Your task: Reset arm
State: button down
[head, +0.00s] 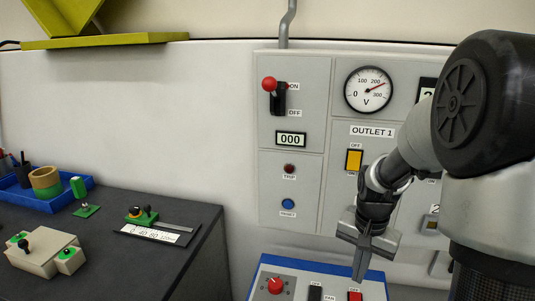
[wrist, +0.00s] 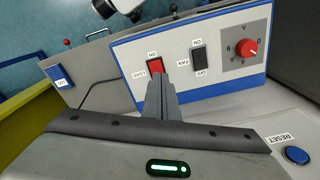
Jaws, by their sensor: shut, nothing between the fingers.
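My gripper (head: 362,262) is shut and empty, pointing down over the blue-edged control box (head: 322,281) in the head view. In the wrist view the shut fingers of my gripper (wrist: 162,92) reach toward the red LOAD switch (wrist: 155,66). The fingertips overlap its lower part; I cannot tell whether they touch it. The same switch shows as a red patch (head: 355,296) at the bottom of the head view, just below the fingertips. My arm comes in from the right and hides part of the wall panel.
The box also has a black FAN switch (wrist: 199,59) and a red knob (wrist: 247,48). The wall panel has a red-handled lever (head: 270,86), a voltmeter (head: 369,90), a display (head: 291,139) and a yellow switch (head: 354,160). A dark bench (head: 190,250) with small parts stands left.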

jog(key=s+a+r+n+t, duration=0.2)
jog(key=s+a+r+n, duration=0.2)
jog(key=s+r, duration=0.4)
jog(key=s+a+r+n+t, duration=0.3)
jog(key=s+a+r, duration=0.3)
jog(key=r, duration=0.3)
jog(key=shift+s+a+n, duration=0.3)
jog(key=shift+s+n, duration=0.2)
jog(key=shift+s, duration=0.35)
